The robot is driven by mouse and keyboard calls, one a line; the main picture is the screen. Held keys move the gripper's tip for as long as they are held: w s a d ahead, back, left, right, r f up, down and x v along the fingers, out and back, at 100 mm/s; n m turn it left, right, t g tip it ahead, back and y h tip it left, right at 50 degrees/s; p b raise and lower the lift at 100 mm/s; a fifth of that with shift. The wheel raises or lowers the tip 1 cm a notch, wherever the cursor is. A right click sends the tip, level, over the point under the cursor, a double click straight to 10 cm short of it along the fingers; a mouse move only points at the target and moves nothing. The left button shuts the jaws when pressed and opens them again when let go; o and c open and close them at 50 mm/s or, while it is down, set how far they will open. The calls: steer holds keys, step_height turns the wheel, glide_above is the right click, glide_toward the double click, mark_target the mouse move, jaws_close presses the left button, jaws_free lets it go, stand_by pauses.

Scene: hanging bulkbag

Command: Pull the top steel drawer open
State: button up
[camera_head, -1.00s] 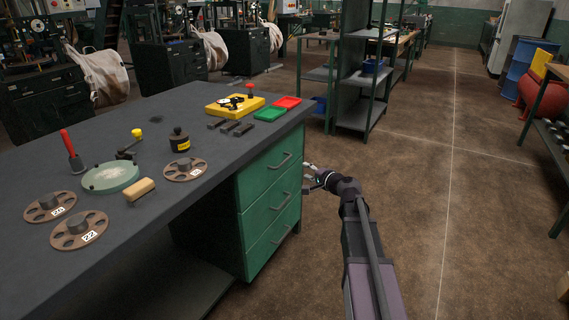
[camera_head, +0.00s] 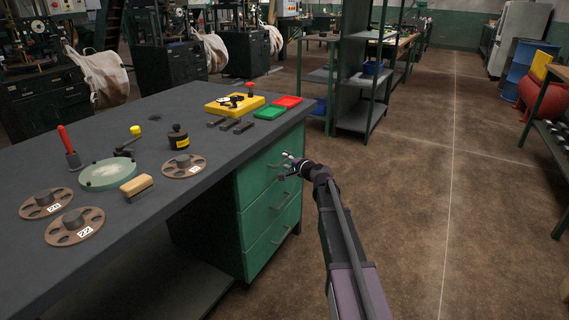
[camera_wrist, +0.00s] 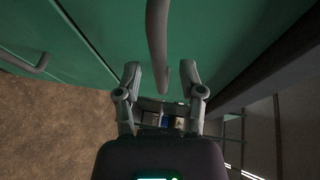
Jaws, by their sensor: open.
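The green steel drawer unit stands under the dark workbench, with its drawers stacked. The top drawer (camera_head: 256,176) looks shut, and its bar handle is partly hidden behind my gripper in the head view. My gripper (camera_head: 287,165) is right in front of the top drawer. In the wrist view my gripper (camera_wrist: 163,80) is open, and the end of the grey bar handle (camera_wrist: 158,40) lies between its two fingertips. I cannot tell whether a finger touches it. Another drawer's handle (camera_wrist: 30,62) shows at the left of the wrist view.
The workbench top (camera_head: 130,110) overhangs the drawers and carries a yellow tray (camera_head: 234,105), green and red trays, and several round discs. A grey shelf rack (camera_head: 360,85) stands behind. The brown floor right of the drawers is clear.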

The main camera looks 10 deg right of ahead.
steer(key=shift+w+a+f, duration=0.1)
steer(key=shift+w+a, duration=0.2)
steer(key=shift+w, duration=0.3)
jaws_close()
steer(key=shift+s, duration=0.2)
